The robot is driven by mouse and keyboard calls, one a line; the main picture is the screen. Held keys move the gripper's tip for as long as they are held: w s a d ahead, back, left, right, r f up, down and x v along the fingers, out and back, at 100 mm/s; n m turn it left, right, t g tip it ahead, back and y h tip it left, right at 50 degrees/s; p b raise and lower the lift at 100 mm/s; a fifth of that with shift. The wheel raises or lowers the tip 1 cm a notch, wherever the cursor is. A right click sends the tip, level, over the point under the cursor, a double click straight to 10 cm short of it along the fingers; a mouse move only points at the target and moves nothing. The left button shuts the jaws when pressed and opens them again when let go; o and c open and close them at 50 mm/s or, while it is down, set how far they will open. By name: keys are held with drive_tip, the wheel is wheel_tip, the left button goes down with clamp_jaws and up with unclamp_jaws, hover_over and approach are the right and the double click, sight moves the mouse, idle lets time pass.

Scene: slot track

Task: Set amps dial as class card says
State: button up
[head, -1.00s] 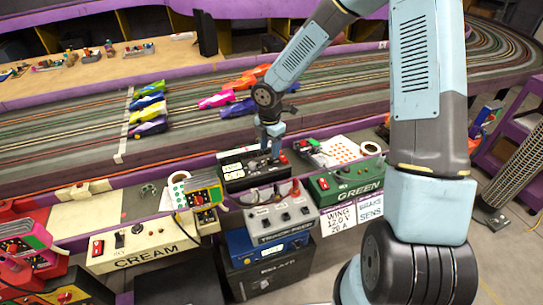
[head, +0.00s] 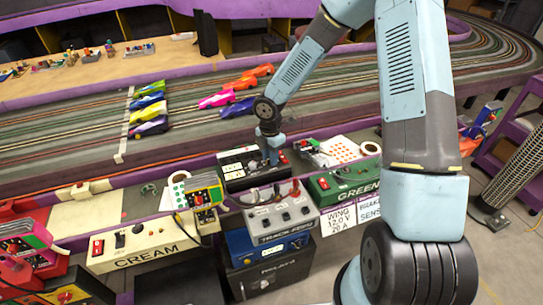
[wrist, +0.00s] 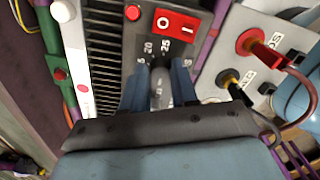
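The power supply (head: 238,180) is a black box with a pale display panel and a red switch, at the middle of the bench. My gripper (head: 272,160) points down onto its top. In the wrist view, my gripper (wrist: 160,72) has its two fingers at the amps dial scale (wrist: 165,47), where 20 and 25 can be read. The fingers stand apart; the dial knob and its pointer are hidden or too dark between them. The class card (head: 340,220) is a white sign on the bench front reading WING, 12.0 V, 20 A.
A red rocker switch (wrist: 175,22) lies just beyond the dial. Green (head: 345,182) and cream (head: 140,245) control boxes flank the supply. Slot cars (head: 150,108) stand on the track behind.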

clamp_jaws()
